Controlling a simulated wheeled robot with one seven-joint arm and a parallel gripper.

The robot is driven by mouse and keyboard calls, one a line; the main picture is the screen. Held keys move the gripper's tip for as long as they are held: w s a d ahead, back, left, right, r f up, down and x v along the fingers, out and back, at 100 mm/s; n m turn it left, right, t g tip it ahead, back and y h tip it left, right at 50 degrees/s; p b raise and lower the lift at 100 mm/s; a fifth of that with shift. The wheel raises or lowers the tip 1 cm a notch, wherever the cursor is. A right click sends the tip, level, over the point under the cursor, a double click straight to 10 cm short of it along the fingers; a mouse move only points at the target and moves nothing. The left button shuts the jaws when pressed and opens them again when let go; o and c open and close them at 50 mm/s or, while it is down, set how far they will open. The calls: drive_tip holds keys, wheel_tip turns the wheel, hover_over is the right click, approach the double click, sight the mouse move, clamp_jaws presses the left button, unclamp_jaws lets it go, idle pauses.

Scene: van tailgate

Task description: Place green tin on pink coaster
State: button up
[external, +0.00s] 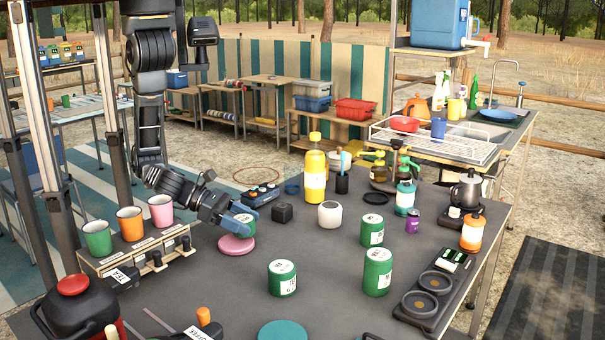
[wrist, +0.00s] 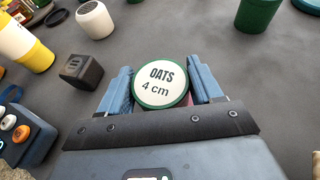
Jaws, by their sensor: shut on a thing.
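A green tin (wrist: 161,83) with a white lid marked "OATS 4 cm" sits between the two blue fingers of my gripper (wrist: 162,90). My gripper (external: 240,219) is shut on it. In the external view, the fingers hide most of this tin (external: 249,228). The pink coaster (external: 236,246) lies on the dark tabletop just below the gripper. In the wrist view the tin and gripper hide nearly all of the coaster. I cannot tell whether the tin touches it.
Several other green tins (external: 282,279) stand to the right. A black cube (external: 282,212), a white round jar (external: 330,214) and a blue button box (external: 260,195) are close behind. A wooden rack (external: 139,250) with mugs stands left. Bare tabletop lies in front of the coaster.

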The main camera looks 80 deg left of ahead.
drive_tip(key=shift+f, duration=0.45)
drive_tip(key=shift+f, duration=0.1)
drive_tip(key=o, duration=1.1)
drive_tip(key=v, duration=1.2)
